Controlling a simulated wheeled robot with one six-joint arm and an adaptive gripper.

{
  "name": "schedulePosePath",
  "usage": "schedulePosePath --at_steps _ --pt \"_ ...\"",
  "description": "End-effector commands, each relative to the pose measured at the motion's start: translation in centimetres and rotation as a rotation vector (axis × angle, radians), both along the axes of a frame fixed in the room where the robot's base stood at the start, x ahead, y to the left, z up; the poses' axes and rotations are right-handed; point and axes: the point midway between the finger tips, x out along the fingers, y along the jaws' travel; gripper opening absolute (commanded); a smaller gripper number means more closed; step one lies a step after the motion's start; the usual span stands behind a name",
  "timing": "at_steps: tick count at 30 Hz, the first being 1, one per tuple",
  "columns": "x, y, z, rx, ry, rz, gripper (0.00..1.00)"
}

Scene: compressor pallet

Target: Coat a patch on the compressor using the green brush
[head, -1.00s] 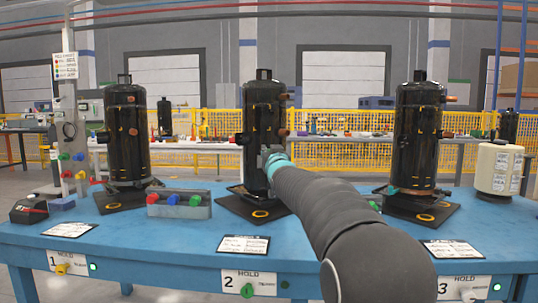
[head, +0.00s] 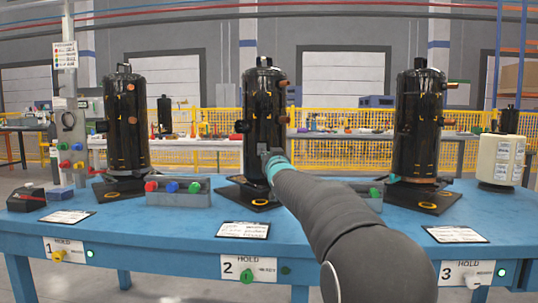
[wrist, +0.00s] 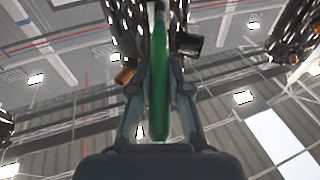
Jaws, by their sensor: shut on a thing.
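Three tall black compressors stand on the blue table in the head view: left (head: 127,130), middle (head: 264,115) and right (head: 418,130). My gripper (head: 272,158) is at the lower front of the middle compressor; its fingers are too small there to make out. In the wrist view my gripper (wrist: 160,105) is shut on the green brush (wrist: 160,60), whose green handle stands between the fingers. The brush's far end is not clear, and I cannot tell whether it touches the compressor. Dark compressor bodies show behind it.
A grey tray (head: 178,199) with coloured handles stands between the left and middle compressors. A cream canister (head: 500,160) is at the right. Cards (head: 243,230) lie near the front edge. Numbered HOLD panels (head: 250,268) with knobs line the front. A yellow fence (head: 350,150) stands behind.

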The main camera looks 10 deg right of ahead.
Motion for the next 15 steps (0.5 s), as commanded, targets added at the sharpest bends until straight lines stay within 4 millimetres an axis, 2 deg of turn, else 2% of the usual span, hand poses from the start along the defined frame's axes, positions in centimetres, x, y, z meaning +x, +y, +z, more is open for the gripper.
schedulePosePath --at_steps 1,4,15 --pt "-0.01 -0.01 -0.88 0.000 0.001 0.000 0.00" --pt "-0.07 0.02 -1.39 0.000 0.000 0.000 0.00" --pt "-0.24 0.10 -1.23 0.000 -0.002 0.000 0.00"
